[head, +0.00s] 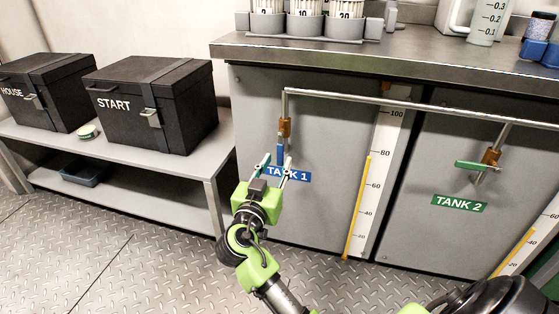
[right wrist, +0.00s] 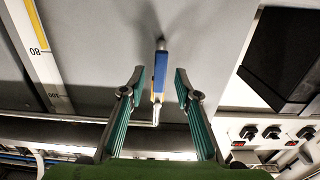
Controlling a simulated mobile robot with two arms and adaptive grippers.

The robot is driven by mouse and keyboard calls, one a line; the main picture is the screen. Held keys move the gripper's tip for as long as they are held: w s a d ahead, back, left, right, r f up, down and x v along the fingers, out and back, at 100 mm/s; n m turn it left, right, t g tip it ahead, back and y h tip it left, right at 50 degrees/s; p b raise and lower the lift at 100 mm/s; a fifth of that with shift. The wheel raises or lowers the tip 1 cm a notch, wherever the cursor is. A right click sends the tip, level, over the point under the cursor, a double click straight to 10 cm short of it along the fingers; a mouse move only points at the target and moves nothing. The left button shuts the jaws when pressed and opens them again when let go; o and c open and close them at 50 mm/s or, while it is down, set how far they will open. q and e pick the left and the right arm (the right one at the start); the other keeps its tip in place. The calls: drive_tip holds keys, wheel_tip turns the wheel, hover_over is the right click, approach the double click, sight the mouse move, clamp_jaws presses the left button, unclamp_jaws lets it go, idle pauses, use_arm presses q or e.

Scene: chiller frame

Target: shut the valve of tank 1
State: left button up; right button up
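The valve of tank 1 has a brass body (head: 285,127) on a vertical pipe and a blue handle (head: 280,146) that points down, in line with the pipe. The blue handle also shows in the right wrist view (right wrist: 160,72). The blue TANK 1 label (head: 300,176) is just below, partly covered by my gripper. My right gripper (head: 275,163) is open in front of the valve. In the right wrist view its fingers (right wrist: 160,82) stand on either side of the blue handle, with a gap on both sides. My left gripper is not in view.
Tank 2 has a valve with a green handle (head: 472,165) set crosswise. A yellow level gauge (head: 358,200) stands right of tank 1. A pipe (head: 400,103) runs below the steel counter edge (head: 330,60). Black cases (head: 180,110) sit on a shelf at left.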

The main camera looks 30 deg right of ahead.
sight(280, 158)
drive_tip(key=shift+b+x, duration=0.35)
drive_tip(key=shift+x, duration=1.75)
clamp_jaws()
